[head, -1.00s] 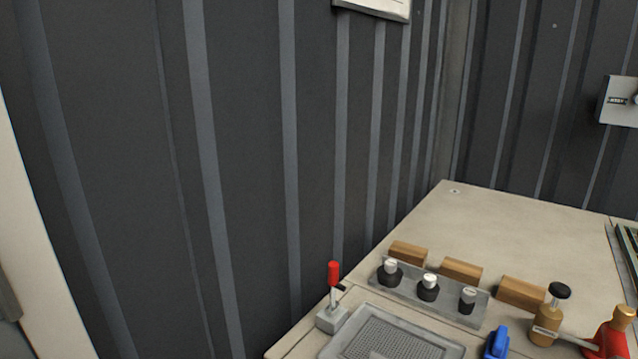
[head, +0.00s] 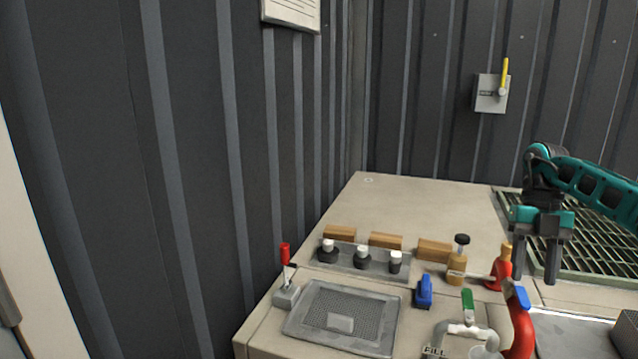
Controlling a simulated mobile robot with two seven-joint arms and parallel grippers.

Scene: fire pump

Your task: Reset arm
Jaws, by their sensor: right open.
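My right gripper (head: 537,278) shows at the right of the head view, on a teal and black arm that comes in from the right edge. Its two dark fingers point down and are spread apart, with nothing between them. It hangs over the right part of the bench, in front of the dark grating in the picture. My left arm and gripper are not in view.
The beige bench (head: 420,200) has a clear back part. Near the gripper stand a red fitting (head: 500,268), a brass fitting (head: 457,267) and a red pipe with a blue lever (head: 520,325). A red-handled lever (head: 285,258) and grey tray (head: 345,318) are at left.

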